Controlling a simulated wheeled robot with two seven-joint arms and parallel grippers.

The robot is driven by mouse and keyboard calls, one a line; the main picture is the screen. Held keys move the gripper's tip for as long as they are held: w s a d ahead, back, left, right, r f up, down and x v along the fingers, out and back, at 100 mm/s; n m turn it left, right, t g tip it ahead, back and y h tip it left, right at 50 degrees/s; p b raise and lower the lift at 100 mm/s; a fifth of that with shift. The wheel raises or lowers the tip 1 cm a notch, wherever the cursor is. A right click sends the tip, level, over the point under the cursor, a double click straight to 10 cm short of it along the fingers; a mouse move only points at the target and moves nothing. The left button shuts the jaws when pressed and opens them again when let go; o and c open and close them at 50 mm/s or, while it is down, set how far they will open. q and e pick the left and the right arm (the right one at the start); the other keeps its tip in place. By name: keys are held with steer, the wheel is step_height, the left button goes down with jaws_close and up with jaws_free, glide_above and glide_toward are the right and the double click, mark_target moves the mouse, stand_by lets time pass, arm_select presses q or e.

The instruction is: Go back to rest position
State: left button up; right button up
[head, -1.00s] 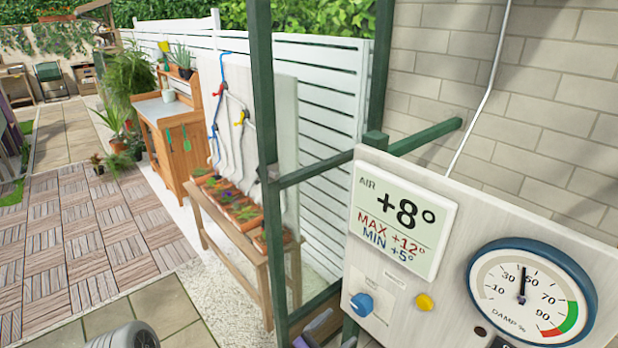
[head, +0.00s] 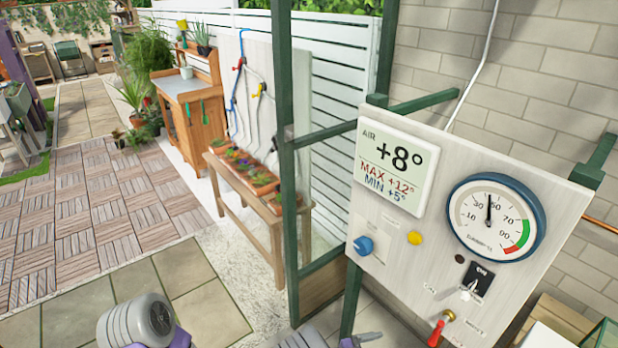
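Neither of my grippers shows its fingertips in the head view. A rounded grey and purple part of my arm shows at the bottom left. Small grey and purple parts, likely also mine, peek over the bottom edge near the middle. I cannot see whether anything is held.
A panel (head: 395,238) close on the right carries an air display (head: 396,166), a damp gauge (head: 497,218), a blue knob (head: 363,245) and a red-handled valve (head: 437,331). A green post (head: 284,130) stands left of it. A wooden bench (head: 270,217) holds potted plants. Paving (head: 205,290) lies clear at lower left.

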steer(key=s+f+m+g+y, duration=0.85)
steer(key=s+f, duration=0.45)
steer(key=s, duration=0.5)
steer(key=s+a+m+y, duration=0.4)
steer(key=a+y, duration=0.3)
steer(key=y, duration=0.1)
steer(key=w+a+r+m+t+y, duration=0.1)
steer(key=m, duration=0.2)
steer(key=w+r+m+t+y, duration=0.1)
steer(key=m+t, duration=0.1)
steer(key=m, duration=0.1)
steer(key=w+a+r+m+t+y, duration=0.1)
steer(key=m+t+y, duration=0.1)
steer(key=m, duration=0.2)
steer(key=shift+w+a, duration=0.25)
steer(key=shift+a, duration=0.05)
